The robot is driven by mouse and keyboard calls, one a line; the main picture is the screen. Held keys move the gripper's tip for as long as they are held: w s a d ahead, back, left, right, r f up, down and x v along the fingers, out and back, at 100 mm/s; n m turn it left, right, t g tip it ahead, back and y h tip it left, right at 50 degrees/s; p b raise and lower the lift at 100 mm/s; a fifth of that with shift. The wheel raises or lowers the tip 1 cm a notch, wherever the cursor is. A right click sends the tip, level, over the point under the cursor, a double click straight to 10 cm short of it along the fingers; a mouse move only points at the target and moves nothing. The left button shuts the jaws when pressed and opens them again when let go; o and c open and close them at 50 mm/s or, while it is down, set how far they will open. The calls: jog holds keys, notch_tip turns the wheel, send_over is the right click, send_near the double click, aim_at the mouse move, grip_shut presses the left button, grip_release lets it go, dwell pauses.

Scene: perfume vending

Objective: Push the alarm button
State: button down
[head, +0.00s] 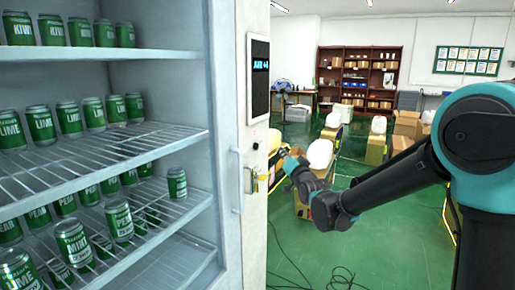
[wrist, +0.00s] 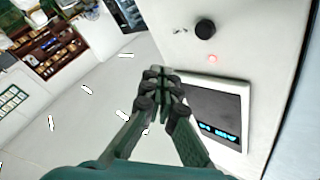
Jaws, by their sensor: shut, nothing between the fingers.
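A white cabinet front panel carries a display (head: 260,65), which shows lit blue figures and also appears in the wrist view (wrist: 213,112). Beyond the display in the wrist view are a small red glowing button (wrist: 212,58) and a round black knob (wrist: 205,28). I cannot tell from any label which is the alarm button. My gripper (wrist: 158,73) is shut and empty. In the wrist view its tips are left of the display and the red button, apart from the button. In the head view my gripper (head: 286,153) is just right of the panel's edge.
The open cabinet holds green cans (head: 75,240) on wire shelves (head: 100,155). Boxes (head: 400,124) and brown shelving (head: 358,75) stand behind. Cables (head: 320,278) lie on the green floor.

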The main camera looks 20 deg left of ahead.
jog(key=a, duration=0.7)
jog(key=shift+w, duration=0.25)
jog(key=shift+a, duration=0.1)
dwell(1.2)
jog(key=shift+a, duration=0.3)
jog(key=shift+a, duration=0.45)
dwell(0.7)
jog(key=shift+d, duration=0.85)
jog(key=shift+s+d, duration=0.2)
jog(key=shift+d, duration=2.3)
